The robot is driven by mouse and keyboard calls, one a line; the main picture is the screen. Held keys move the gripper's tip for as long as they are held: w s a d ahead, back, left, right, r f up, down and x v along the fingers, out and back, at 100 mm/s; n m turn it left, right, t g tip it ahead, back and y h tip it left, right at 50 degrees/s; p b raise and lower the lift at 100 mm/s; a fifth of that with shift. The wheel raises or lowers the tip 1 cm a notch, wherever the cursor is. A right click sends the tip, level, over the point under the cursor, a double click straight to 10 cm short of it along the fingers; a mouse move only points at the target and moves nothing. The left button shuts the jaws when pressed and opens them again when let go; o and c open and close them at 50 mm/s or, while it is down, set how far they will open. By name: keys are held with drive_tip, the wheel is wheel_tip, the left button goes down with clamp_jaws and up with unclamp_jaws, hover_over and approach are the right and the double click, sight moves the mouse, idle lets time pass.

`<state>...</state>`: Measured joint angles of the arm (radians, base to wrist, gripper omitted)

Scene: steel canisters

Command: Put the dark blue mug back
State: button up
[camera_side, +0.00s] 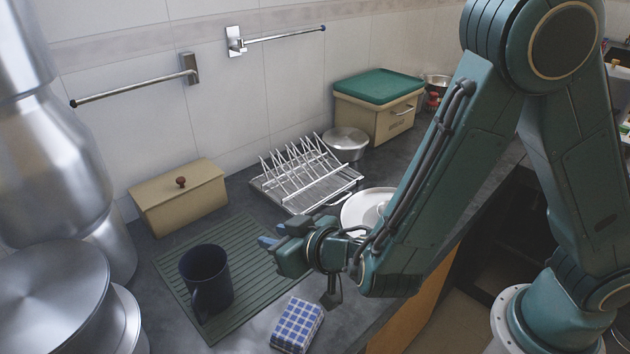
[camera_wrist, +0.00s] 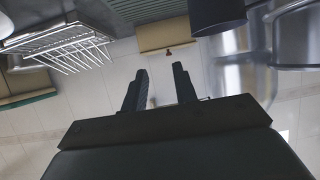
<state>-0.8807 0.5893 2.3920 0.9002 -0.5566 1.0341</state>
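The dark blue mug (camera_side: 205,276) stands upright on a ribbed green mat (camera_side: 248,262), its handle turned toward the front. In the wrist view the mug (camera_wrist: 217,14) is a dark shape cut off by the top edge. My gripper (camera_side: 275,236) is above the mat, to the right of the mug and apart from it. In the wrist view the two fingers of my gripper (camera_wrist: 160,82) are spread with nothing between them.
A white wire rack (camera_side: 310,175) and a beige lidded box (camera_side: 180,198) stand along the wall. Large steel canisters (camera_side: 50,290) crowd the left. A blue checked packet (camera_side: 297,325) lies at the front. A white plate (camera_side: 352,212) is partly behind my arm. Two rails (camera_side: 140,88) are on the wall.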

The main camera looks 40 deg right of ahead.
drive_tip(key=s+d+r+m+g+h, duration=0.25)
drive_tip(key=d+r, duration=0.25)
drive_tip(key=d, duration=0.3)
drive_tip(key=s+d+r+m+g+h, duration=0.1)
drive_tip(key=s+d+r+m+g, duration=0.15)
drive_tip(key=d+r, duration=0.45)
drive_tip(key=s+d+r+n+g+y, duration=0.1)
drive_tip(key=s+d+r+n, duration=0.1)
drive_tip(key=s, duration=0.7)
drive_tip(key=s+d+r+n+g+y, duration=0.1)
drive_tip(key=s+d, duration=0.3)
drive_tip(key=s, duration=0.5)
drive_tip(key=shift+r+n+y, duration=0.45)
drive_tip(key=shift+r+n, duration=0.25)
drive_tip(key=shift+d, duration=0.1)
